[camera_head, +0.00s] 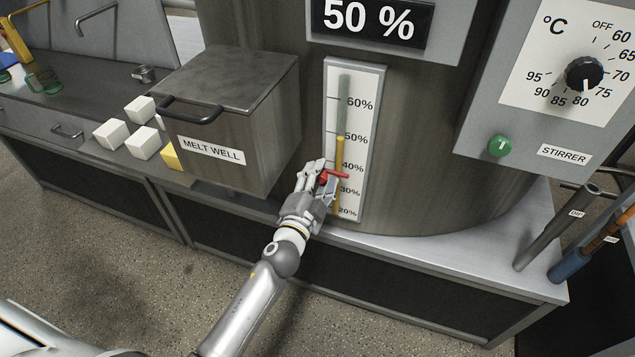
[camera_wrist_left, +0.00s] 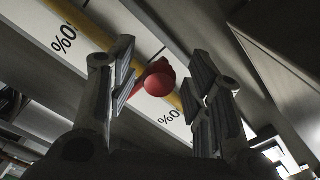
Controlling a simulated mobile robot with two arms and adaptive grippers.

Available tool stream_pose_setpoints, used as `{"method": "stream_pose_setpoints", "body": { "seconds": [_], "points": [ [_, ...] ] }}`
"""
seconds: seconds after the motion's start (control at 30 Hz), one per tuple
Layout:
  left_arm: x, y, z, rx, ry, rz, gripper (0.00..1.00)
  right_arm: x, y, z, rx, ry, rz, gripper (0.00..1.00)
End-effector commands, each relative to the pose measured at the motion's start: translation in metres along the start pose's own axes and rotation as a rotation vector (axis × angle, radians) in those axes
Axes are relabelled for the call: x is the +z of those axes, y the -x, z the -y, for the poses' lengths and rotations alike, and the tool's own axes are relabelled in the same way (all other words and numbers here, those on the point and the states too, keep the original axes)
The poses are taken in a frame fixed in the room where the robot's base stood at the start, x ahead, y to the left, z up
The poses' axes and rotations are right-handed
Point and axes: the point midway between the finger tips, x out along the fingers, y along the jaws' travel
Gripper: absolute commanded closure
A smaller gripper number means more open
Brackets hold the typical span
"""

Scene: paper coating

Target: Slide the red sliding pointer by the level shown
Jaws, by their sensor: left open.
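The red sliding pointer (camera_head: 333,175) sits on the level gauge (camera_head: 363,122) between the 30% and 40% marks. The gauge's yellow column (camera_head: 340,152) reaches up to about the 50% mark. A display (camera_head: 368,20) above reads 50 %. My left gripper (camera_head: 321,180) is at the pointer, with its fingers open. In the left wrist view the pointer's round red knob (camera_wrist_left: 154,79) lies between the two open fingers, closer to the left one. Whether a finger touches it I cannot tell. My right gripper is not in view.
The melt well box (camera_head: 228,110) stands just left of the gauge, with white blocks (camera_head: 143,142) and a yellow block (camera_head: 171,155) beside it. A control panel with a black dial (camera_head: 584,73) and green knob (camera_head: 500,146) is at right. The counter edge runs below the gauge.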

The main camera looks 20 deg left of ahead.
Motion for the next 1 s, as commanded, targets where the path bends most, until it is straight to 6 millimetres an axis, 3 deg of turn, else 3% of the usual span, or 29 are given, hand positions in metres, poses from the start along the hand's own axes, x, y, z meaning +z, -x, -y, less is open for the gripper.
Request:
{"method": "stream_pose_setpoints", "body": {
  "seconds": [0.17, 0.7, 1.0],
  "points": [
    [0.001, 0.014, -0.001, 0.002, 0.001, 0.001, 0.54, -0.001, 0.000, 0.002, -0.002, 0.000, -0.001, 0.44],
    [0.000, 0.102, -0.001, 0.001, 0.003, 0.002, 0.54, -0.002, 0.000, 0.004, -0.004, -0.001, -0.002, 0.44],
    [-0.001, 0.118, 0.000, -0.001, 0.000, -0.001, 0.54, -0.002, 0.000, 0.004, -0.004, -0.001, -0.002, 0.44]
  ]
}}
